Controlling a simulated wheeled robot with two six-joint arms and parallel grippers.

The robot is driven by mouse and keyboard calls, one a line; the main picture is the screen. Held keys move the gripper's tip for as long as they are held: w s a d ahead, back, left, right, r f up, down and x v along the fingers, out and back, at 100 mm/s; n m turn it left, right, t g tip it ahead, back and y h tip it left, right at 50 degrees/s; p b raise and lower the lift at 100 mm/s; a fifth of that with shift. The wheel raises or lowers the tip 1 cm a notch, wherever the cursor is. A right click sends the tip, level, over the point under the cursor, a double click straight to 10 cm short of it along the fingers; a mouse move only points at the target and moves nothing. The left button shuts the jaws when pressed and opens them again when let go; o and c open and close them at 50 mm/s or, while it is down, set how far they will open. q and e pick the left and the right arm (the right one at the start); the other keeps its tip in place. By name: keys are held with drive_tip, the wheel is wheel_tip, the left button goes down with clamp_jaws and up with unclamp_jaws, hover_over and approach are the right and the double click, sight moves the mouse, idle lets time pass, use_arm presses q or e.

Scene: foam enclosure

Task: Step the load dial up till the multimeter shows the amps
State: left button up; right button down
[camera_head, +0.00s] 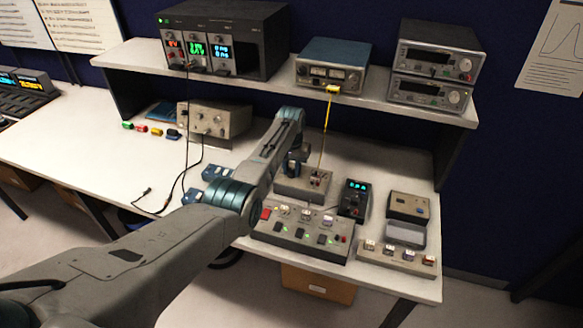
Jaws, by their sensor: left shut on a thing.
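My left gripper (294,172) reaches in from the left and points down over the back left part of a small grey box (312,192) on the bench. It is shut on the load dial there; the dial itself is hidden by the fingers. The multimeter (352,208) is a dark handheld unit just right of the box, lying on the bench. Its display (357,186) is lit in cyan, but the digits are too small to read surely. My right gripper is not in view.
A grey panel (297,243) with switches and green lamps lies in front of the box. A yellow cable (325,130) hangs from a blue-topped instrument (332,62) on the shelf down to the box. An open-lidded case (406,231) and a row of small parts (398,256) stand at right.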

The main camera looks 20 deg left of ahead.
sight(292, 170)
use_arm(q)
drive_tip(key=shift+r, duration=0.1)
idle(0.4)
drive_tip(key=o, duration=1)
drive_tip(key=shift+r+b, duration=1.45)
drive_tip(key=shift+r, duration=3.95)
drive_tip(key=shift+f, duration=0.1)
